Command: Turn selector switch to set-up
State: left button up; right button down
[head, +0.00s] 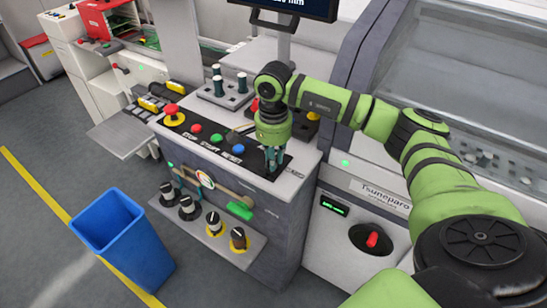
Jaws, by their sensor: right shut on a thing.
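My right gripper (272,162) points down at the right end of the black control strip (262,168) on the grey console. Its fingers are closed at the strip, to the right of the blue button. They are shut on what seems to be the selector switch, which the fingers hide. The switch's position and its set-up marking cannot be made out. The strip also carries a red button (196,128), a green button (216,138) and a blue button (237,149), with the words STOP, START and RESET. My left gripper is not in view.
A red mushroom button (172,110) stands at the strip's left end. Several black knobs sit on a lower shelf (224,243). A blue bin (124,240) stands on the floor at left. A red rotary switch (372,240) is on the right cabinet. A screen (300,7) stands behind.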

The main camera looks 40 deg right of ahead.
jog(key=m+b, duration=0.2)
jog(key=m, duration=0.3)
jog(key=shift+a+f, duration=0.1)
jog(key=m+b, duration=0.1)
jog(key=m, duration=0.2)
jog(key=shift+b, duration=0.3)
jog(key=shift+m, duration=1.4)
jog(key=shift+b, duration=0.3)
jog(key=c, duration=1.1)
grip_release()
jog(key=shift+a, duration=0.1)
jog(key=shift+c, duration=0.2)
jog(key=shift+r, duration=0.2)
